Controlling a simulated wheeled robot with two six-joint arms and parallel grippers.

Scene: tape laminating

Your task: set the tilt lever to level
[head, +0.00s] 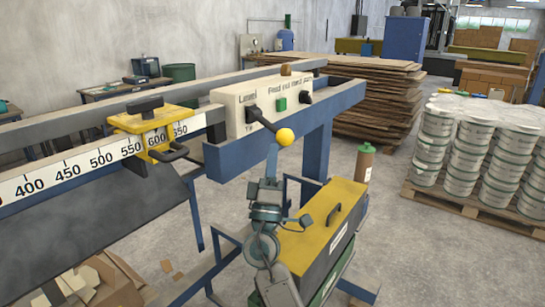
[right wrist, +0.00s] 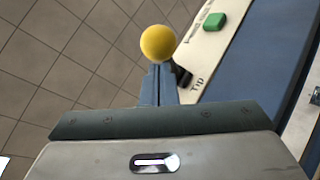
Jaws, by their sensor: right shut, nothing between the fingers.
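The tilt lever (head: 266,124) is a black arm on the cream control panel (head: 236,121), ending in a yellow ball knob (head: 285,137). The lever slants down and to the right from its pivot. The panel has a "Level" label above the pivot and a partly hidden label below it. My right gripper (head: 273,150) is shut and empty, its fingertips close by the ball, just below and left of it. In the right wrist view the ball (right wrist: 158,43) sits right at the shut fingertips (right wrist: 160,70); I cannot tell whether they touch. My left gripper is not in view.
A green button (head: 281,104) and a black knob (head: 306,96) are on the same panel. A yellow clamp (head: 155,125) sits on the scale rail at left. A yellow-topped toolbox (head: 327,227) stands below, behind my right arm. A blue beam runs under the panel.

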